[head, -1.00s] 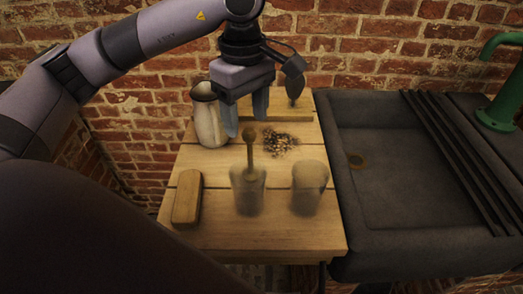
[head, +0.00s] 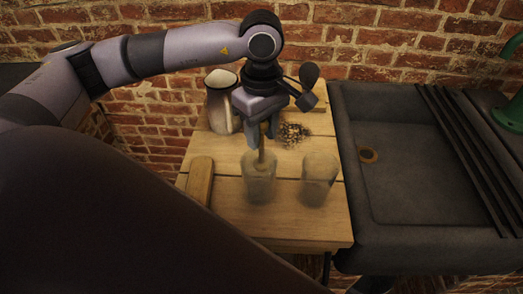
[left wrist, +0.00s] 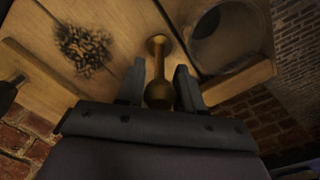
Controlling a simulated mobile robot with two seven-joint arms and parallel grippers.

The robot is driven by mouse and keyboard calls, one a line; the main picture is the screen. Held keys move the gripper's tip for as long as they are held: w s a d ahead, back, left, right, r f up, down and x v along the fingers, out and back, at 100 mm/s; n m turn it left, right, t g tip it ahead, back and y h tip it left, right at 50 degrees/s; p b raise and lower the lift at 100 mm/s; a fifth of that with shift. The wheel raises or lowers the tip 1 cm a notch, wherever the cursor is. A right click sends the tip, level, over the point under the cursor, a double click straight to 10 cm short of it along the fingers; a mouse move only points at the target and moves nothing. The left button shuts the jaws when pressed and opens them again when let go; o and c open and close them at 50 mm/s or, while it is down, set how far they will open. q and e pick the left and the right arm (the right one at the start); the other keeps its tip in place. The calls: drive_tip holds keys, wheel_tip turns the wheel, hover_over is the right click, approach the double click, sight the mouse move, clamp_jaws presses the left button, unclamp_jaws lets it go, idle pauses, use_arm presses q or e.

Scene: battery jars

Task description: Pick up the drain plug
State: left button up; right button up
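The drain plug, a brownish stem with a round knob, stands upright in the head view (head: 262,158) and the left wrist view (left wrist: 159,66). In the wrist view its round flange rests on the wooden table. In the head view its lower part overlaps a clear jar (head: 259,185); whether it is behind or inside cannot be told from there. My left gripper (head: 261,139) points down over it. In the wrist view its two fingers (left wrist: 160,72) stand apart on either side of the knob, without a clear grip. My right gripper is not in view.
A second clear jar (head: 319,182) and a wooden block (head: 199,182) are near the front. A pale jug (head: 221,112) stands left of the gripper, a dark crumbly pile (head: 293,134) right of it. A dark sink (head: 410,190) adjoins the table (head: 300,228).

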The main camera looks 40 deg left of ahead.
use_arm(q)
clamp_jaws()
drive_tip(key=shift+r, duration=0.1)
